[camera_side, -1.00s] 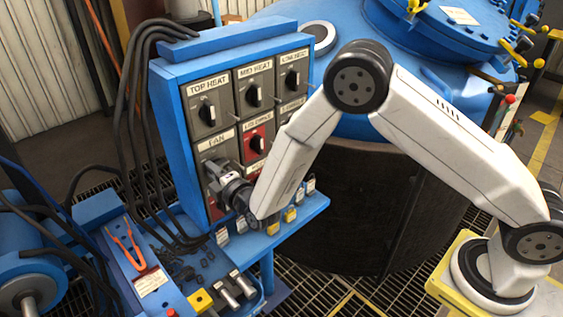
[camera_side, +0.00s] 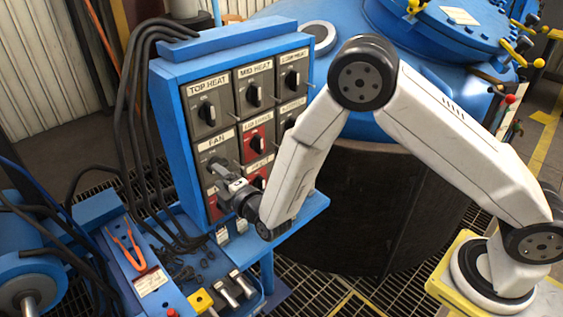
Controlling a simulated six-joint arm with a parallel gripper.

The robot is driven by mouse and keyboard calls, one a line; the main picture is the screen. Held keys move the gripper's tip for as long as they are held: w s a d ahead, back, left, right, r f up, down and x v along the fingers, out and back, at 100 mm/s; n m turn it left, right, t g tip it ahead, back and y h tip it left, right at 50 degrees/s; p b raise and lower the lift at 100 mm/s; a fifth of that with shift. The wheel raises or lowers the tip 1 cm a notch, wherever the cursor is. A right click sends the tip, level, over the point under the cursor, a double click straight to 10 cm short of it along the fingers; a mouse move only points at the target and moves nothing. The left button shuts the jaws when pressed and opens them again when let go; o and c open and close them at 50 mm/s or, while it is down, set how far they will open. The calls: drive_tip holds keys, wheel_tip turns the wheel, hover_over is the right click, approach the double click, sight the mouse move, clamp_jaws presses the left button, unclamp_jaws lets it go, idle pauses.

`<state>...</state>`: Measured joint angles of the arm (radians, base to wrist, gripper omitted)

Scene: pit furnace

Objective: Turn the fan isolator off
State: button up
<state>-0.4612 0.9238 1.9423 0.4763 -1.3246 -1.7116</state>
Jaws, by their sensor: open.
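The fan isolator panel (camera_side: 204,150) is grey with a white FAN label and sits in the left column of the blue switch cabinet (camera_side: 168,120), below TOP HEAT. My gripper (camera_side: 219,169) is open in front of the lower part of this panel, with its fingers pointing at the cabinet. The fingers and gripper body cover much of the fan switch, so I cannot tell its handle position. I also cannot tell whether the fingers touch the handle.
Black rotary switches of TOP HEAT (camera_side: 207,112), MID HEAT (camera_side: 254,95) and the red lid drive panel (camera_side: 257,142) are close by. A blue shelf (camera_side: 300,216) juts out below the cabinet. Black cables (camera_side: 130,100) hang at its left.

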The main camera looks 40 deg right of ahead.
drive_tip(key=s, duration=0.4)
drive_tip(key=shift+s, duration=0.35)
drive_tip(key=s+d+r+m+g, duration=0.2)
drive_tip(key=s+d+m+g, duration=1.3)
drive_tip(key=s, duration=0.5)
drive_tip(key=d+m, duration=0.2)
drive_tip(key=m, duration=0.1)
drive_tip(key=shift+d+r, duration=0.2)
drive_tip(key=shift+r, duration=0.15)
drive_tip(key=shift+w, duration=0.15)
